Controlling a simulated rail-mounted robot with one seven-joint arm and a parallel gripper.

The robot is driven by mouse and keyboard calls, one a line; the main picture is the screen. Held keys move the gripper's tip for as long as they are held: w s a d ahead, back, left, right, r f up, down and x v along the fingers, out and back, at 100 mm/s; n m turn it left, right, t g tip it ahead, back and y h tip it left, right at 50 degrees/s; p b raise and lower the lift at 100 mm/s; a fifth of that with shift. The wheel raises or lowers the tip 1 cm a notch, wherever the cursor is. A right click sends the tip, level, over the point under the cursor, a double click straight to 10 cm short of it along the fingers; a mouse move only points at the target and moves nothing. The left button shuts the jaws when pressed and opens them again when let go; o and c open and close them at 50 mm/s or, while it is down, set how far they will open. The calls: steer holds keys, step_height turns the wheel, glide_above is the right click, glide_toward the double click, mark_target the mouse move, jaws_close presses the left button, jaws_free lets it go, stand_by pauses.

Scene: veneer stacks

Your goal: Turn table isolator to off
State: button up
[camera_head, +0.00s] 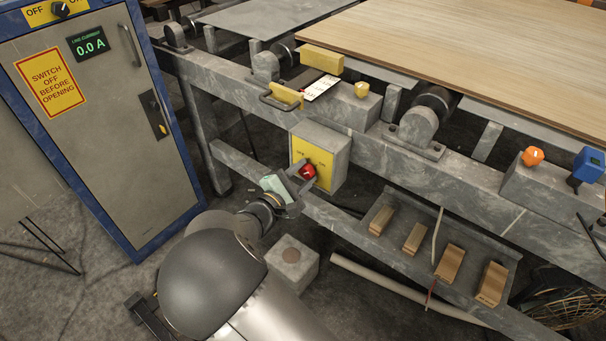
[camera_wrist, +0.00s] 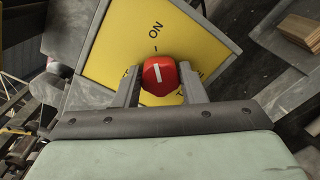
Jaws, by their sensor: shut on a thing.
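The table isolator is a grey box (camera_head: 323,142) with a yellow face plate (camera_head: 300,149) and a red knob (camera_head: 309,171), fixed to the front of the table frame. My gripper (camera_head: 304,174) reaches it from below and is shut on the knob. In the wrist view the two fingers of my gripper (camera_wrist: 159,76) stand on either side of the red knob (camera_wrist: 160,85). The knob's white mark points up toward the word ON on the yellow plate (camera_wrist: 125,35). Other lettering on the plate is partly hidden by the fingers and knob.
A blue-edged cabinet (camera_head: 140,185) stands at left with its own rotary switch (camera_head: 60,9) and a 0.0 A display. A lower shelf (camera_head: 385,252) holds several wood blocks. A grey block (camera_head: 293,268) stands near my arm. An orange knob (camera_head: 532,156) sits at right.

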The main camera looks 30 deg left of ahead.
steer(key=shift+r+n+p, duration=0.15)
steer(key=shift+n+p, duration=0.15)
steer(key=shift+p, duration=0.15)
steer(key=n+p, duration=0.2)
steer(key=p, duration=0.1)
steer(key=shift+r+n, duration=0.15)
steer(key=shift+n, duration=0.25)
steer(key=n+p, duration=0.4)
steer(key=shift+n, duration=0.3)
steer(key=n+p, duration=0.3)
steer(key=n, duration=0.1)
steer(key=n+p, duration=0.1)
steer(key=n, duration=0.1)
steer(key=n+p, duration=0.1)
steer(key=n, duration=0.1)
steer(key=n+p, duration=0.1)
steer(key=shift+a+f+n, duration=0.1)
steer(key=shift+f+n, duration=0.2)
steer(key=shift+n, duration=0.1)
steer(key=o, duration=1)
steer(key=shift+s, duration=0.15)
